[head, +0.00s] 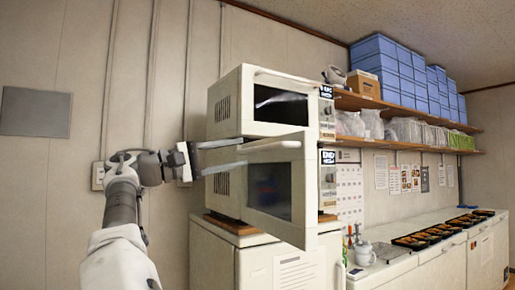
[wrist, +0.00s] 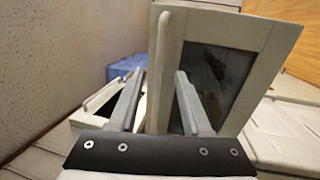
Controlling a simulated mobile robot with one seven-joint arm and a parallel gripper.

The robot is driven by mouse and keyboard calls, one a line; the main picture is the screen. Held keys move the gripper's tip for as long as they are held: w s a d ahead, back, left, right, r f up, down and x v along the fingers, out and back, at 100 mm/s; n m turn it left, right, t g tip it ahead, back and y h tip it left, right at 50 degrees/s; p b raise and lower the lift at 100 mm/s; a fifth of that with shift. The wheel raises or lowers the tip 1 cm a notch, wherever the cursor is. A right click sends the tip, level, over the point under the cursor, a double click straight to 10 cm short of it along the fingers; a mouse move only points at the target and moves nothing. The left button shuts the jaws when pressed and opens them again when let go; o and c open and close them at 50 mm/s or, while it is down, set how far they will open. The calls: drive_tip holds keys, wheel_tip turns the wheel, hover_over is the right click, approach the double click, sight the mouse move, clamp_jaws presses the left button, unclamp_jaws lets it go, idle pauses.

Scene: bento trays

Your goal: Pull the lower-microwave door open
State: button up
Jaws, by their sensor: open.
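The lower microwave (head: 228,192) is white and stands on a wooden board. Its door (head: 297,180) has a dark window and stands partly open, swung out from the body. A pale bar handle (head: 272,145) runs along the door's top in the head view. In the wrist view the handle (wrist: 160,50) is upright beside the door's window (wrist: 212,82). My gripper (head: 241,154) is open at the handle's left end. In the wrist view the handle shows between the two fingers (wrist: 160,74); I cannot tell whether either finger touches it.
The upper microwave (head: 228,102) sits directly above, with its own bar handle (head: 285,80). A shelf (head: 400,108) with blue boxes (head: 385,60) is on the right. Bento trays (head: 425,237) lie on the white counter (head: 400,262).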

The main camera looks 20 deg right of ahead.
drive_tip(key=a+f+p, duration=0.1)
drive_tip(key=a, duration=0.6)
drive_tip(key=shift+s+a+f, duration=0.15)
drive_tip(key=shift+a+f, duration=0.1)
